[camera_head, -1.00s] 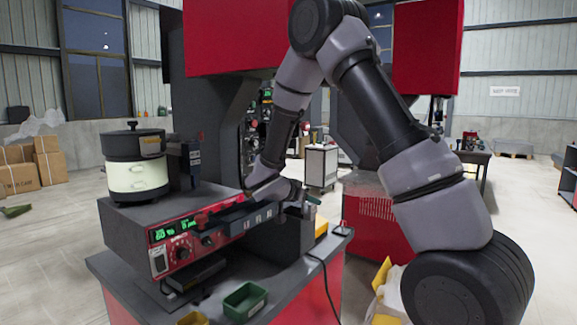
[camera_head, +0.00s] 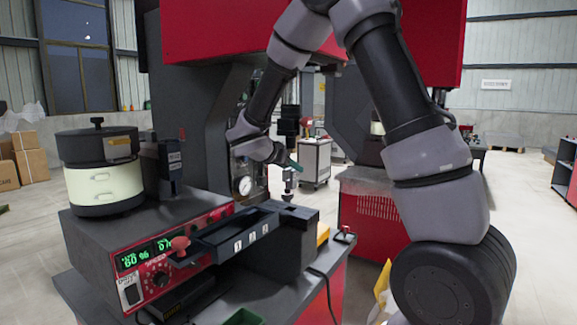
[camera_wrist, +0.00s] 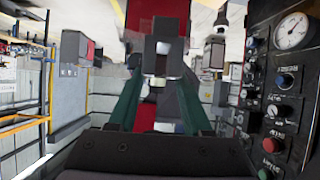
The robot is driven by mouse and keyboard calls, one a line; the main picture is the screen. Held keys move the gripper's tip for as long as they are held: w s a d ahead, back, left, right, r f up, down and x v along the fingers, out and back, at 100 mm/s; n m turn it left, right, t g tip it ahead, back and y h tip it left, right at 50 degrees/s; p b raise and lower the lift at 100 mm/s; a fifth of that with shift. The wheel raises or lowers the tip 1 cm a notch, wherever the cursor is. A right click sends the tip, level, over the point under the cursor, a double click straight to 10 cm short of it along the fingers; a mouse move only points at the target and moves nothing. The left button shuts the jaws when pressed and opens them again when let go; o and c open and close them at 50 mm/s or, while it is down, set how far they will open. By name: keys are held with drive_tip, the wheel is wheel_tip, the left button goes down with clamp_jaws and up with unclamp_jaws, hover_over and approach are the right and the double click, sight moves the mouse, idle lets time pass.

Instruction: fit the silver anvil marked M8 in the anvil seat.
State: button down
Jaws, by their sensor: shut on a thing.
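In the head view my gripper (camera_head: 291,167) is over the dark block behind the numbered rail. Its green fingers are shut on a small silver piece, the anvil (camera_head: 289,181), which hangs below them above the dark block (camera_head: 290,222). In the wrist view the green fingers of my gripper (camera_wrist: 158,72) close on a grey metallic piece, the anvil (camera_wrist: 157,52). The M8 mark cannot be read. A dark press tool (camera_head: 290,118) stands just above and behind my gripper. I cannot make out the anvil seat for certain.
The bowl feeder (camera_head: 100,172) stands on its red-fronted control unit (camera_head: 160,262) at left. A rail with numbered slots (camera_head: 237,243) juts beside the dark block. A panel with a gauge and knobs (camera_wrist: 282,95) is close on the right in the wrist view.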

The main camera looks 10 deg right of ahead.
sight(288, 185)
drive_tip(key=shift+a, duration=0.1)
drive_tip(key=shift+f, duration=2.9)
drive_tip(key=shift+f, duration=1.4)
drive_tip(key=shift+r, duration=0.2)
drive_tip(key=shift+r, duration=1)
drive_tip(key=shift+f, duration=1.15)
drive_tip(key=shift+c, duration=1.3)
unclamp_jaws()
drive_tip(key=shift+s, duration=0.1)
